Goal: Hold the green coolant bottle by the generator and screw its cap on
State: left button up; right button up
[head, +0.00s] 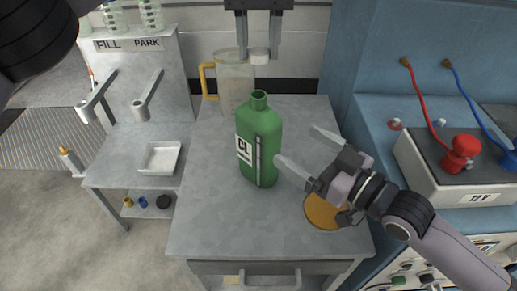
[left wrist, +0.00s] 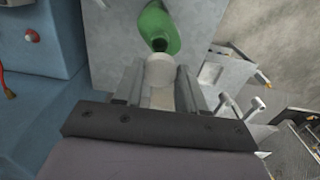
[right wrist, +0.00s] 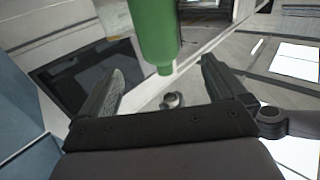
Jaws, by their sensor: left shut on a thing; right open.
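The green bottle (head: 260,145), with a white CL label, stands upright and uncapped on the grey metal table (head: 215,215). My left gripper (head: 260,50) is shut on a white cap (head: 259,56), behind and above the bottle's open neck in the head view. The left wrist view shows the cap (left wrist: 160,70) between the fingers, with the green bottle (left wrist: 160,25) beyond it. My right gripper (head: 300,152) is open beside the bottle's right side, fingers pointing towards it. In the right wrist view the bottle (right wrist: 155,35) shows ahead between the spread fingers, with no visible contact.
A clear jug (head: 235,80) with a yellow handle stands at the table's back. A brown disc (head: 322,212) lies under my right gripper. A FILL/PARK stand (head: 130,75) and white tray (head: 160,157) are at left. A box (head: 465,185) with red and blue cables is at right.

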aim_at(259, 121)
jog(key=x, duration=1.1)
jog(key=shift+w+a, duration=0.25)
jog(key=shift+a, duration=0.05)
jog(key=c, duration=1.5)
pick_arm(q)
jog(key=shift+f, duration=2.5)
jog(key=shift+f, duration=0.9)
jog(key=shift+f, duration=0.55)
pick_arm(e)
grip_shut()
pick_arm(q)
jog(key=m, duration=0.6)
jog(key=shift+m, duration=0.4)
